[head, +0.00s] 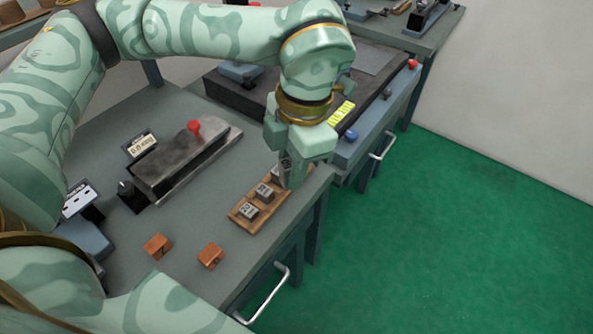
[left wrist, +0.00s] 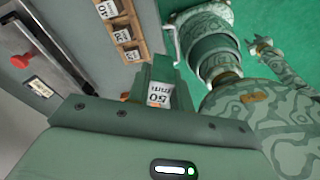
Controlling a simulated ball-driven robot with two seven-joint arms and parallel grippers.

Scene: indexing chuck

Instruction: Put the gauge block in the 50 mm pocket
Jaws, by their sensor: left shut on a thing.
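The gauge block is a small grey block marked 50 mm. It shows in the left wrist view (left wrist: 158,95) between the fingers of my left gripper (left wrist: 160,88). In the head view my left gripper (head: 291,178) is shut on it at the far end of the wooden tray (head: 239,222), with the block mostly hidden by the fingers. I cannot tell whether the block touches the tray, and the 50 mm pocket is hidden.
Two orange-brown blocks (head: 157,246) (head: 210,255) lie on the grey bench in front. A dark fixture with a red knob (head: 194,127) stands left of the tray. A dark slab with a yellow label (head: 341,113) lies behind. Green floor (head: 440,230) is right of the bench.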

